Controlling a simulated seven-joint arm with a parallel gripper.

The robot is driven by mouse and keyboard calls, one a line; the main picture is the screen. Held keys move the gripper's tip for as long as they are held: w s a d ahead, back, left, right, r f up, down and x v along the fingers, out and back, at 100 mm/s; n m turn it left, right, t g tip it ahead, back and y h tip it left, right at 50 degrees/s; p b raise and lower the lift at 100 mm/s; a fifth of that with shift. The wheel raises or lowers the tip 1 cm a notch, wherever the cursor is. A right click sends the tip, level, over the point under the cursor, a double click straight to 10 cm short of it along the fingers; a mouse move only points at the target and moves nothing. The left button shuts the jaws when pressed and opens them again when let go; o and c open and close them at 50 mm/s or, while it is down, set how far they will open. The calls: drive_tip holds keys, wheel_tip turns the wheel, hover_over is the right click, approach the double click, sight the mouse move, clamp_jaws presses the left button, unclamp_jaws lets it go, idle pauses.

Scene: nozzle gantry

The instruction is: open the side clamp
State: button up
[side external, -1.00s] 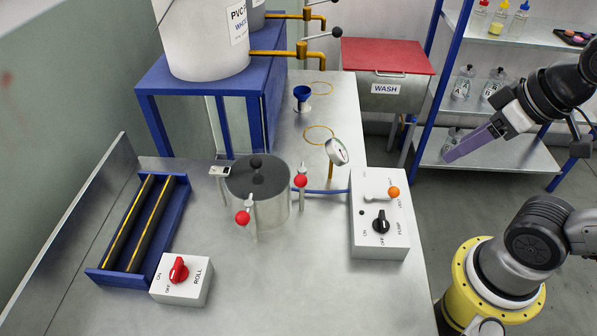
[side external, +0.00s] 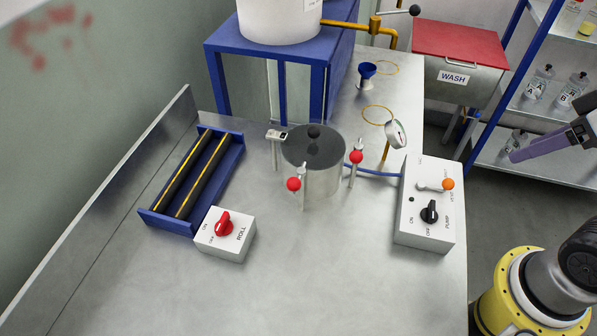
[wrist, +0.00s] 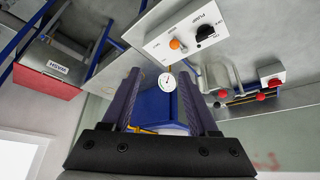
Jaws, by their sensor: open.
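A round steel pot with a dark lid (side external: 313,148) stands on the steel table. Two clamp levers with red ball knobs stand at its rim: one at the front (side external: 293,184), one at the right side (side external: 356,157). Both look upright; I cannot tell their latch state. My gripper shows at the right edge of the side view, far from the pot, with a purple finger near the shelf. In the wrist view my gripper (wrist: 159,71) is open and empty, its two purple fingers apart. The pot (wrist: 215,75) and red knobs are beyond the right finger there.
A white pump box (side external: 430,205) with an orange-tipped lever stands right of the pot, beside a gauge (side external: 397,134). A roller tray (side external: 160,219) and ROLL switch box (side external: 226,246) are at left. A WASH bin (side external: 456,94) is behind. The table front is clear.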

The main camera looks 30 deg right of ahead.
drive_tip(key=shift+w, duration=0.1)
idle(0.5)
drive_tip(key=w+a+r+t+y, duration=0.1)
drive_tip(key=w+a+r+t, duration=0.2)
drive_tip(key=w, duration=0.4)
drive_tip(key=w+a+r+t, duration=0.2)
drive_tip(key=w+r+t, duration=0.1)
drive_tip(key=w+t, duration=0.3)
drive_tip(key=w+a+r+t+y, duration=0.1)
drive_tip(key=w+a+r+t, duration=0.15)
drive_tip(key=w, duration=0.55)
drive_tip(key=n+g+y, duration=0.2)
drive_tip(key=n+y, duration=0.6)
drive_tip(key=n, duration=0.1)
approach(299, 173)
drive_tip(key=w+a+r, duration=0.1)
drive_tip(key=w+a, duration=0.7)
drive_tip(key=a, duration=0.1)
drive_tip(key=shift+a+r, duration=0.35)
drive_tip(key=shift+a, duration=0.05)
clamp_jaws()
